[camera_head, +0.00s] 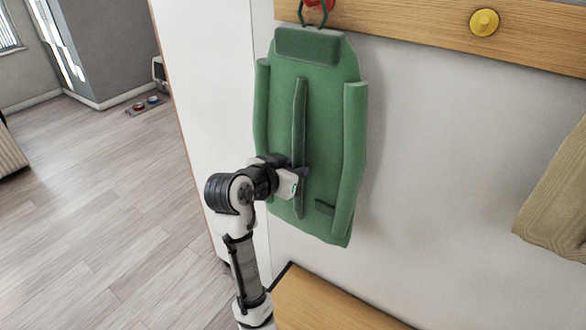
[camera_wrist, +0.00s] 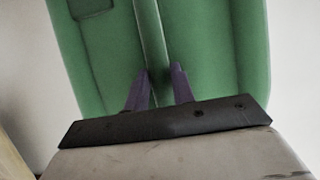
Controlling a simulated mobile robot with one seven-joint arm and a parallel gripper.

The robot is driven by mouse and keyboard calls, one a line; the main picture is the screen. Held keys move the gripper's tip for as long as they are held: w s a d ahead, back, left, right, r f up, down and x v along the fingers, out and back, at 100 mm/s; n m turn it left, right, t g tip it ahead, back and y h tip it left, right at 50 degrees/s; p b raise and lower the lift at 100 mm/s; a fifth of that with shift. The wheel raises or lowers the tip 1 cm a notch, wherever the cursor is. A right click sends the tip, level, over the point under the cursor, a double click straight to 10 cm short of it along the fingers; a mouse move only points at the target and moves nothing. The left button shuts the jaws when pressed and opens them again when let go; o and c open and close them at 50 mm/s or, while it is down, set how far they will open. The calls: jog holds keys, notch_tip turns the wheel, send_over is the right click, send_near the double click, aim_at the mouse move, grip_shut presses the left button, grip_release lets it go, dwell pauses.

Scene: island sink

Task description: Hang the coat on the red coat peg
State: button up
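The green coat (camera_head: 335,130) hangs upright against the wall below the wooden rail. A thin dark green loop (camera_head: 300,14) at its top is at the red coat peg (camera_head: 313,3), which is cut by the top edge of the view. The loop appears to be around the peg, but its upper part is out of view. My gripper (camera_head: 300,172) is at the coat's front, at the raised strip down its middle. In the wrist view, the purple fingers of my gripper (camera_wrist: 162,78) stand on both sides of the coat's strip (camera_wrist: 150,35) and appear closed on it.
A yellow peg (camera_head: 484,22) is on the wooden rail (camera_head: 400,22) to the right. A beige hanging item (camera_head: 560,200) is at the right edge. A wooden bench-like surface (camera_head: 325,305) lies below the coat. Open floor (camera_head: 90,210) is at the left.

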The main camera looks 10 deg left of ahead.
jog(key=o, duration=0.5)
